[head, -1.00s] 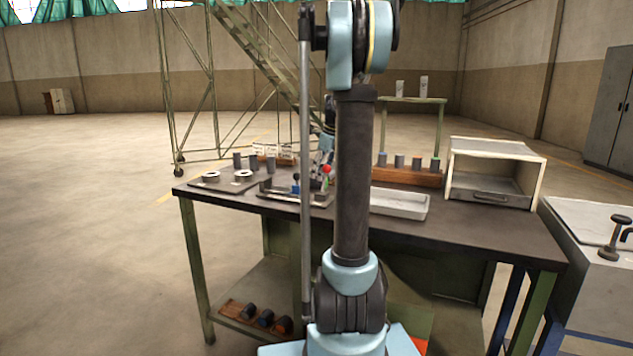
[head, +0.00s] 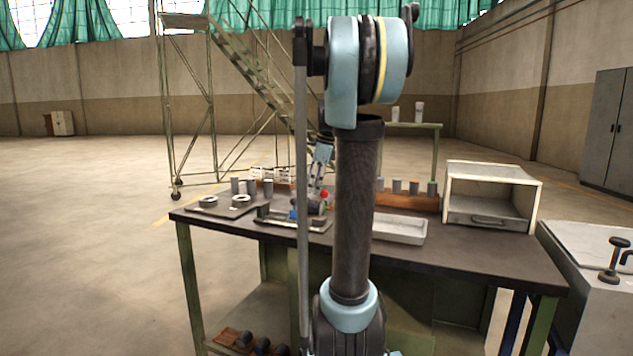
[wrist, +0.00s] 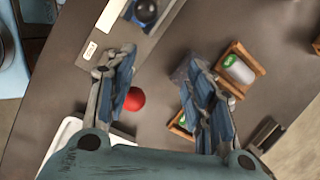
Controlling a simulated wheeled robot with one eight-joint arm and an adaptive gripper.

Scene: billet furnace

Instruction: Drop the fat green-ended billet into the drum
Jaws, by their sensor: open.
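My gripper (wrist: 165,95) is open, with its fingers apart and nothing held between them. In the head view it (head: 318,180) hangs over the back middle of the bench, partly behind my arm. The wrist view shows a pale billet with a green end (wrist: 238,70) in a wooden cradle, right of the right finger. Another green end (wrist: 183,122) shows in a wooden holder, partly covered by that finger. A green-ended billet (head: 432,188) also stands at the right end of the wooden rack. I cannot tell which is the fat one, and cannot make out a drum.
A red ball knob (wrist: 134,99) lies beside the left finger in the wrist view. The bench (head: 460,252) also holds a pale tray (head: 400,229), an open-fronted white box (head: 491,197), standing grey billets (head: 251,187) and flat rings (head: 207,201).

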